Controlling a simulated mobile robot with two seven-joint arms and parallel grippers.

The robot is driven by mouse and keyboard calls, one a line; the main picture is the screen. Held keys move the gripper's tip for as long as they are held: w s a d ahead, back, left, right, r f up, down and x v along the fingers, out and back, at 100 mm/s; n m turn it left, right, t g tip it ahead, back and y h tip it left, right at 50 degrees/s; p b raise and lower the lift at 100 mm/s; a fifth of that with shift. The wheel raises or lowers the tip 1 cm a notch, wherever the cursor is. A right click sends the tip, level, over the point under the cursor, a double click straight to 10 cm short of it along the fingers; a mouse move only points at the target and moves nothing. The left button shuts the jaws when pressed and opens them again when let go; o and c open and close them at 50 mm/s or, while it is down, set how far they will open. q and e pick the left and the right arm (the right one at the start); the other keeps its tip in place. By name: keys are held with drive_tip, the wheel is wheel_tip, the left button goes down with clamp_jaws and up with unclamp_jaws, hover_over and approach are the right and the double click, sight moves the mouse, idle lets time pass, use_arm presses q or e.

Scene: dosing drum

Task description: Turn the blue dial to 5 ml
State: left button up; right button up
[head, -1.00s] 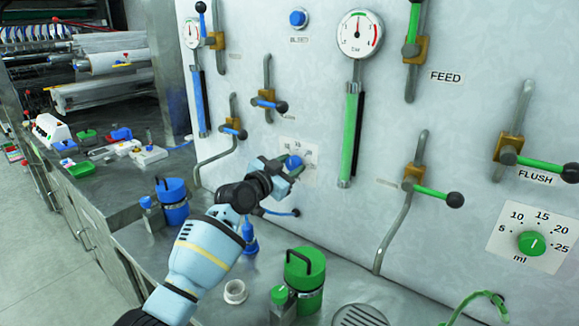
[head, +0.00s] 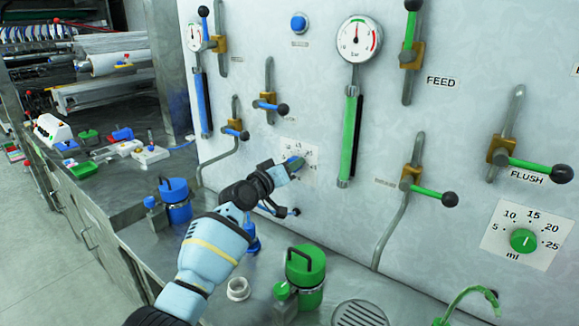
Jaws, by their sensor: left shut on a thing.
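The blue dial (head: 293,160) sits on a white scale plate (head: 308,150) low on the panel, left of the tall green gauge. My left gripper (head: 290,168) reaches up to the panel from the lower left and is shut on the dial. Its fingers cover much of the dial, so I cannot read the pointer. Only part of the plate's scale shows, too small to read surely. A separate green dial (head: 523,240) with a 5 to 25 ml scale is at the lower right. My right gripper is not in view.
Levers with black knobs stick out from the panel, one with a blue handle (head: 270,105) above the dial and one with a green handle (head: 428,192) to the right. A blue canister (head: 175,203), a green canister (head: 306,275) and a white cup (head: 238,289) stand on the bench.

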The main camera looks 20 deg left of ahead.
use_arm(q)
drive_tip(key=shift+n+p, duration=0.45)
drive_tip(key=shift+n, duration=2.45)
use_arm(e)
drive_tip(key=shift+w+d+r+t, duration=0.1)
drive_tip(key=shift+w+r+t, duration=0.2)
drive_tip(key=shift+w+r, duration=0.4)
use_arm(q)
drive_tip(key=shift+f, duration=0.1)
drive_tip(key=o, duration=1)
drive_tip(key=shift+s, duration=0.1)
